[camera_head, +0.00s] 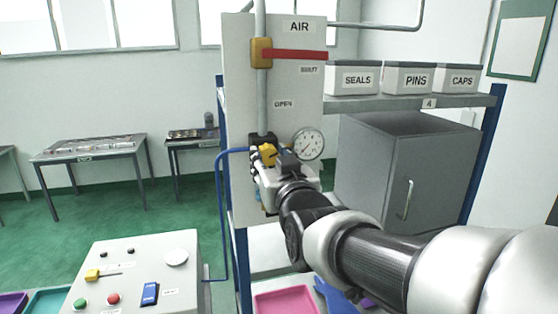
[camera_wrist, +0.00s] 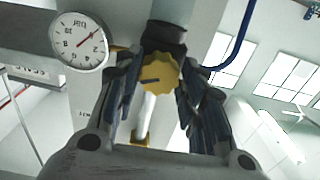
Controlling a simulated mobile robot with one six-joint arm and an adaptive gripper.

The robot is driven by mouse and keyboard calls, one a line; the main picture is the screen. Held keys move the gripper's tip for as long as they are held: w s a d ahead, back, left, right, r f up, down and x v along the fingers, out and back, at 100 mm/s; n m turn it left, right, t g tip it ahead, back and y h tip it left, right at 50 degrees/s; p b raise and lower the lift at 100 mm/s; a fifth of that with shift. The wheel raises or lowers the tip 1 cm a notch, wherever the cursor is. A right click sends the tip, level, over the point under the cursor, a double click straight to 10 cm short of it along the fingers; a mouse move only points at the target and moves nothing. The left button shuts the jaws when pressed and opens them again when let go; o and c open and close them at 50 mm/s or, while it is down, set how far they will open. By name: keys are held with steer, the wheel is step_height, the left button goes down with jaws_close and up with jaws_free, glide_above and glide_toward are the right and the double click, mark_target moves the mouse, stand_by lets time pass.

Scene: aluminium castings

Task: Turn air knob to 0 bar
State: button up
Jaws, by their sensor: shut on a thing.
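The air knob is a yellow, scalloped knob (camera_wrist: 158,74) with a dark mark line; it also shows small in the head view (camera_head: 267,154). My gripper (camera_wrist: 165,66) is shut on it, with dark fingers on both sides of its rim. In the head view my gripper (camera_head: 272,164) reaches the panel from the lower right and partly hides the knob. A round white pressure gauge (camera_head: 309,144) sits right of the knob. It shows upside down in the wrist view (camera_wrist: 80,41), with a dark needle off to one side; I cannot read its value.
The AIR panel (camera_head: 240,95) carries a red lever (camera_head: 298,55), lying horizontal, above the knob. Bins marked SEALS (camera_head: 352,79), PINS and CAPS stand on the shelf at right, above a grey cabinet (camera_head: 405,165). A control box (camera_head: 135,265) stands at front left.

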steer(key=shift+b, duration=0.3)
steer(key=n+b, duration=0.3)
steer(key=b, duration=0.1)
steer(key=shift+f+n, duration=0.15)
steer(key=shift+n, duration=0.15)
steer(key=n+b, duration=0.2)
steer(key=shift+n, duration=0.4)
steer(key=n+b, duration=0.1)
steer(key=n, duration=0.2)
steer(key=shift+d+r+n+b, duration=0.15)
steer(key=shift+n+b, duration=0.25)
steer(key=shift+n, duration=1.5)
steer(key=shift+r, duration=0.1)
steer(key=o, duration=1)
